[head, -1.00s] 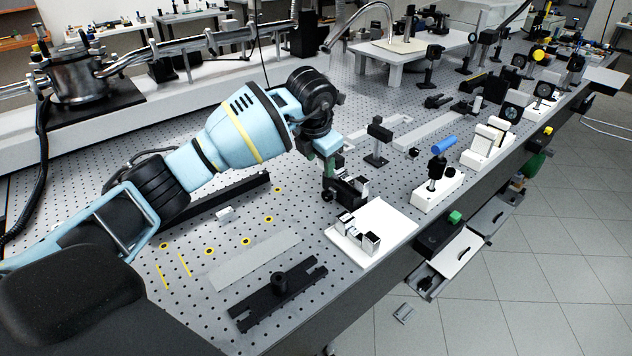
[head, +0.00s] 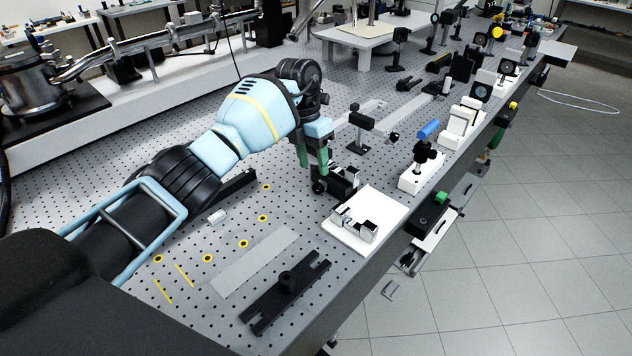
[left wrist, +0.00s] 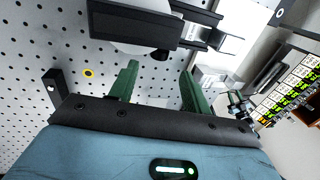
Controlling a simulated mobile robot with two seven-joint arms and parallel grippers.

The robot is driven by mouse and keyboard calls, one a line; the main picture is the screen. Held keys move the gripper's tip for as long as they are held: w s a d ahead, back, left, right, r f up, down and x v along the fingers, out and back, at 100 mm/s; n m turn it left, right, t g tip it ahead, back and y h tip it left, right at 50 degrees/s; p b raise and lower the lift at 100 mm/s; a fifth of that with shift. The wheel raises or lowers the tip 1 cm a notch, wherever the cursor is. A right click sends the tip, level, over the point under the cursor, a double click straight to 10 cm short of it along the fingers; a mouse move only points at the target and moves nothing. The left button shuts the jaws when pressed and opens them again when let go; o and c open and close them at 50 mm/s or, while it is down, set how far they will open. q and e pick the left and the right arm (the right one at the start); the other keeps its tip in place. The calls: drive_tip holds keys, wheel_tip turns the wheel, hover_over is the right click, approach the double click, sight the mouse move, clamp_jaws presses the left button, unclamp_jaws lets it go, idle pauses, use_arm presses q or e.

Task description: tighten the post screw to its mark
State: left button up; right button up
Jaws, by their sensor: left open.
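My left gripper (head: 314,158) has green fingers and stands open and empty over the perforated table, just behind a black mount (head: 343,176). In the left wrist view its fingers (left wrist: 158,85) are spread apart, and a black block (left wrist: 135,24) with a small dark knob (left wrist: 160,55) lies beyond them. The knob appears between the fingertips in the picture and apart from them. I cannot tell for certain whether this knob is the post screw. No mark is readable on it. My right gripper is not in view.
A white plate (head: 388,213) with shiny blocks is in front of the mount. A black slotted base (head: 262,305) lies nearer. Yellow rings (head: 244,243) mark the table, whose right edge drops to the floor.

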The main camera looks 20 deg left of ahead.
sight(317, 184)
use_arm(q)
drive_tip(key=f, duration=0.3)
drive_tip(key=d+f, duration=0.1)
drive_tip(key=f, duration=0.1)
drive_tip(key=shift+s+f+b, duration=0.15)
drive_tip(key=shift+s+b, duration=0.05)
drive_tip(key=shift+b, duration=0.15)
drive_tip(key=shift+f, duration=0.5)
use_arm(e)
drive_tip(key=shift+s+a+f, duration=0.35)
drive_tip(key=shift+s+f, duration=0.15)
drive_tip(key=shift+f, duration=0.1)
use_arm(q)
drive_tip(key=shift+c, duration=0.5)
